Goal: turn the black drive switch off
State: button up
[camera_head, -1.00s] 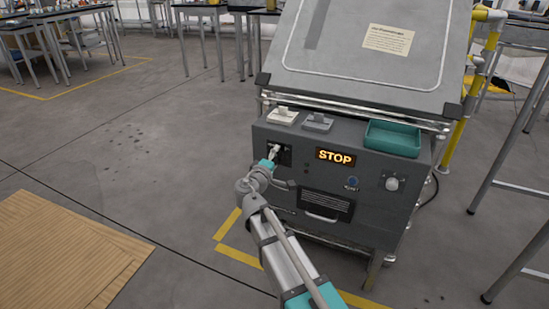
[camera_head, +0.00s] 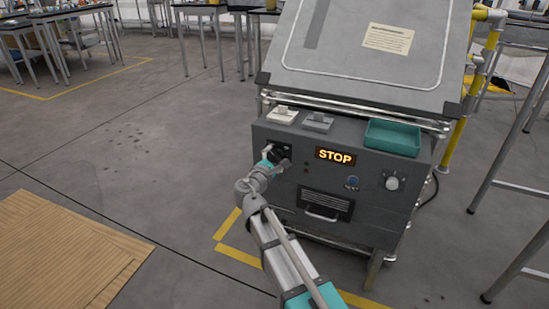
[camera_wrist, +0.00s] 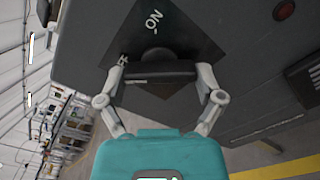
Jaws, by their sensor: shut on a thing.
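The black drive switch (camera_wrist: 158,72) sits on a dark diamond-looking plate on the front of the grey cabinet (camera_head: 310,225). In the wrist view its handle lies across the picture, with an "ON" mark above it and another mark, partly covered, at its left end. My gripper (camera_wrist: 158,78) is shut on the handle, one finger at each end. In the head view my gripper (camera_head: 273,155) is at the cabinet's upper left and hides most of the switch. A lit display (camera_head: 335,156) right of it reads "STOP".
A teal tray (camera_head: 392,138) and two small switch boxes (camera_head: 300,118) sit on the cabinet top. Wooden boards (camera_head: 65,255) lie left; floor between is clear.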

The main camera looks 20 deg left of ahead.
jog(key=shift+n, duration=0.4)
jog(key=o, duration=0.9)
jog(key=shift+c, duration=0.2)
jog(key=shift+s, duration=0.15)
jog(key=s, duration=1.1)
jog(key=shift+s+a, duration=0.35)
jog(key=shift+a, duration=0.1)
